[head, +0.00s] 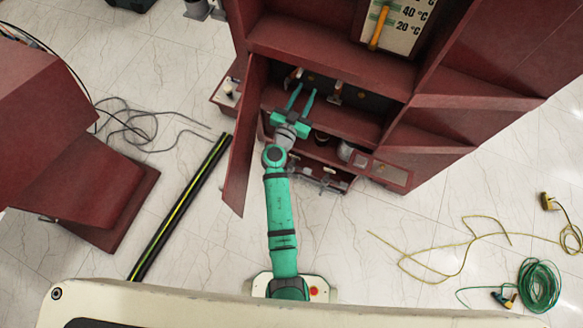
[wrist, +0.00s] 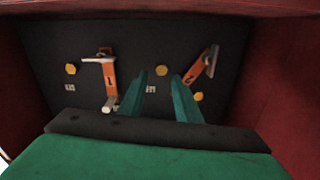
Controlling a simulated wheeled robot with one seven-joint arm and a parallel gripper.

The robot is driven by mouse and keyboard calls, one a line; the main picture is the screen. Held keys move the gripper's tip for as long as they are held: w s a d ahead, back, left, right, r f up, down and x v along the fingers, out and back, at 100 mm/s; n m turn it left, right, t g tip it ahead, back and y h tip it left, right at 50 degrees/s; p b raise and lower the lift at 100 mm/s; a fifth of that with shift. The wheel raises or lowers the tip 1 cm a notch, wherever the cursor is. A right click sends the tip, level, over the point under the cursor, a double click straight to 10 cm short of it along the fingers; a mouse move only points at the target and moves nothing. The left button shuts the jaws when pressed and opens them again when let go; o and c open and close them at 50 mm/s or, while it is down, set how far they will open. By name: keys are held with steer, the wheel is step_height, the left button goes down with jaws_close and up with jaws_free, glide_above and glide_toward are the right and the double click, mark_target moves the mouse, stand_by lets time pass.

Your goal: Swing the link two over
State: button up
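Two orange links with grey metal ends sit on the dark back panel of an open cabinet. The left link (wrist: 109,76) stands nearly upright, and the right link (wrist: 197,67) is tilted, its upper end leaning right. Each has a dark mark, too small to read surely, so I cannot tell which is link two. My gripper (wrist: 161,82) is open and empty, its green fingers apart between the two links. The right finger is close to the right link; contact cannot be told. In the head view my gripper (head: 306,90) reaches into the cabinet.
Yellow hex bolts (wrist: 161,70) and small labels dot the panel. The red cabinet (head: 330,53) has side walls and a shelf around my gripper. Its open door (head: 243,150) stands left of my arm. Cables (head: 440,258) lie on the floor at right.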

steer(key=s+a+f+n+g+y, duration=0.1)
steer(key=s+f+y, duration=0.1)
steer(key=s, duration=1.1)
steer(key=s+a+f+n+g+y, duration=0.1)
steer(key=s+f, duration=0.4)
steer(key=s, duration=0.9)
steer(key=shift+a+f+n+g+y, duration=0.2)
steer(key=shift+a+n+g+y, duration=0.15)
steer(key=shift+n+y, duration=0.45)
